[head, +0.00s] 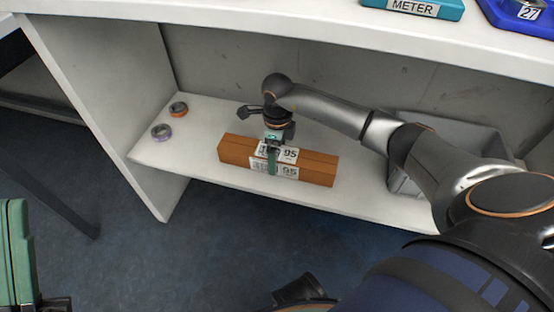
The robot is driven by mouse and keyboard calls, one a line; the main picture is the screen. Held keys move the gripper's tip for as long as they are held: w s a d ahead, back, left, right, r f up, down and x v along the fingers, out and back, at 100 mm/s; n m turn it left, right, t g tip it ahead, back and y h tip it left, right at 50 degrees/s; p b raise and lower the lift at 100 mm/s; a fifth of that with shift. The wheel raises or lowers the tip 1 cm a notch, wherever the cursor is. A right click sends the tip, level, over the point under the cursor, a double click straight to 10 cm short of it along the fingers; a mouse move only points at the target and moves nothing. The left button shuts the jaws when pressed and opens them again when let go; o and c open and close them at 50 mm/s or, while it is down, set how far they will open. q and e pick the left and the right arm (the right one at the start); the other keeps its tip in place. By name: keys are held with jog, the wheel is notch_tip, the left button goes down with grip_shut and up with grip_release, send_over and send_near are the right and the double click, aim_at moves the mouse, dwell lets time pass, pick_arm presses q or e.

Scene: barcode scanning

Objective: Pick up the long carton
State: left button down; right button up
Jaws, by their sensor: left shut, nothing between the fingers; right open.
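The long carton (232,152), brown with white labels marked 95, lies lengthwise on the lower white shelf. My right gripper (272,158) is over its middle, pointing down. One green finger shows against the carton's near, labelled side; the other finger is hidden. The gripper is open, and I cannot tell whether the fingers touch the carton. My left gripper (16,252) is at the lower left edge of the head view, partly cut off, far from the carton. Its green fingers are shut and empty.
A grey bin (455,130) stands at the right behind my arm. The upper shelf (300,22) overhangs, holding a METER box (414,8) and a blue tray (510,16).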

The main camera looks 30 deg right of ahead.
jog(key=shift+a+f, duration=0.1)
jog(key=shift+f, duration=0.85)
jog(key=shift+r, duration=0.1)
grip_shut()
jog(key=shift+w+r, duration=0.1)
jog(key=shift+r, duration=0.05)
